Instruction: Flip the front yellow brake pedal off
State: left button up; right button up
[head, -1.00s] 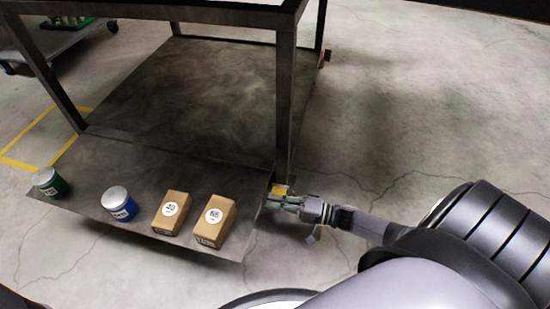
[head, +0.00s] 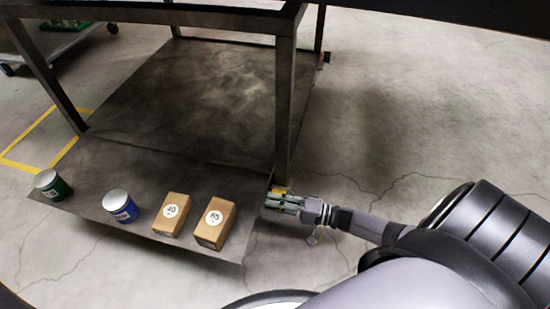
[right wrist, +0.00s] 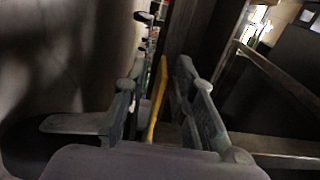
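The yellow brake pedal (head: 279,190) is at the foot of the stand's near right leg, partly hidden by my right gripper. My right gripper (head: 272,201) reaches in from the right, low beside the stand's front right corner. In the right wrist view, the pedal (right wrist: 156,98) shows as a narrow yellow strip between the two fingers. My right gripper (right wrist: 155,85) is open there, with its fingers apart on either side of the strip. Whether a finger touches the pedal cannot be told. My left gripper is not in view.
The dark metal stand (head: 283,110) has a lower shelf holding a green can (head: 52,186), a blue can (head: 120,206) and two cardboard boxes (head: 171,215) (head: 214,224). Another cart (head: 45,45) is at the back left. The concrete floor to the right is clear.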

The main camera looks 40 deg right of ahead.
jog(key=v, duration=1.2)
dwell(0.4)
